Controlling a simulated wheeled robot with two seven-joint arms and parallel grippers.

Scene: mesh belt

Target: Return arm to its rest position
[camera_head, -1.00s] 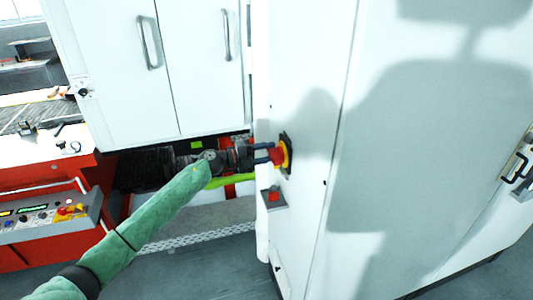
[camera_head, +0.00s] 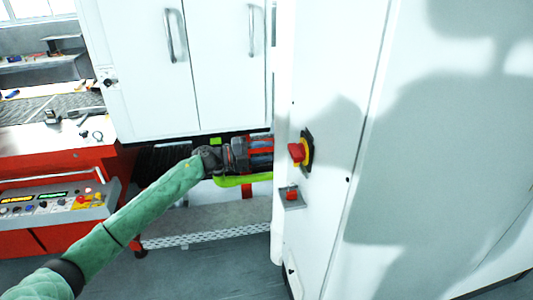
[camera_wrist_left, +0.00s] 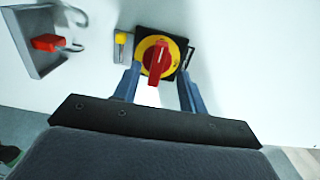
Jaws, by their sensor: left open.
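My left arm comes in from the lower left, and its gripper (camera_head: 268,151) is open and empty. It is apart from the rotary switch, to its left in the head view. The switch has a red knob (camera_head: 296,152) on a yellow disc with a black plate, on the white cabinet's side panel. In the left wrist view the red knob (camera_wrist_left: 156,61) appears ahead, between the two blue-grey fingers (camera_wrist_left: 160,88), with its handle roughly upright. My right gripper is not in view.
A small grey bracket (camera_head: 292,201) with a red padlock sits below the switch. White cabinet doors (camera_head: 180,70) stand behind the arm. A red machine with a control panel (camera_head: 60,200) stands at the left. A lime-green bar (camera_head: 235,181) runs just below the gripper.

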